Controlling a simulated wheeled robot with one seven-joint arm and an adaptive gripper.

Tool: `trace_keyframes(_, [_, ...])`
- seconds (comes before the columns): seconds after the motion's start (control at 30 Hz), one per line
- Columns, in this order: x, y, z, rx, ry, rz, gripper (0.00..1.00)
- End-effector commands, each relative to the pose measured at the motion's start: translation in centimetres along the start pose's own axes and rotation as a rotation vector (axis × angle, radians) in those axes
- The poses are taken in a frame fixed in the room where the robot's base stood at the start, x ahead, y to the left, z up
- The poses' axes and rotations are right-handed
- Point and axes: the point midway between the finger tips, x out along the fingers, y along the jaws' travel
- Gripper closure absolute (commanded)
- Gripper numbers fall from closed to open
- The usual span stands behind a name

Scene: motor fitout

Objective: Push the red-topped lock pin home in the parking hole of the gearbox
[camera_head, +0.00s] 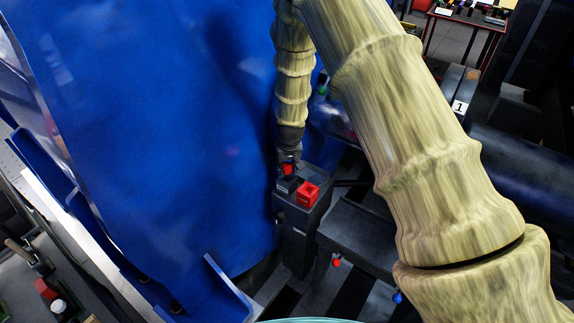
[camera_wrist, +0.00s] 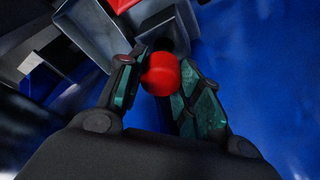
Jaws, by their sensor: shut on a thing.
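The red-topped lock pin shows in the wrist view as a round red knob (camera_wrist: 161,76) between the two fingers of my gripper (camera_wrist: 158,84). My gripper is shut on it. In the head view, the red top (camera_head: 288,169) shows just below my gripper (camera_head: 289,160), over a dark block (camera_head: 298,222) that appears to be part of the gearbox. The pin's shaft and the parking hole are hidden, so I cannot tell how deep the pin sits. A dark round part (camera_wrist: 172,43) shows just beyond the knob.
A red block (camera_head: 307,194) sits on the dark block, close right of my gripper. A large blue panel (camera_head: 150,130) stands close at the left. A dark grey shelf-like part (camera_head: 357,236) lies at the right. Small red (camera_head: 336,262) and blue (camera_head: 397,297) knobs show lower down.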

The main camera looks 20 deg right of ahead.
Motion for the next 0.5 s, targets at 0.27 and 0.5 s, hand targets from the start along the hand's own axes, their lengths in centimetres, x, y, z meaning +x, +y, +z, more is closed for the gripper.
trace_keyframes(0.27, [0.55,0.00,0.13,0.000,0.001,0.000,0.93])
trace_keyframes(0.5, [0.97,0.00,0.24,0.000,0.001,0.000,0.93])
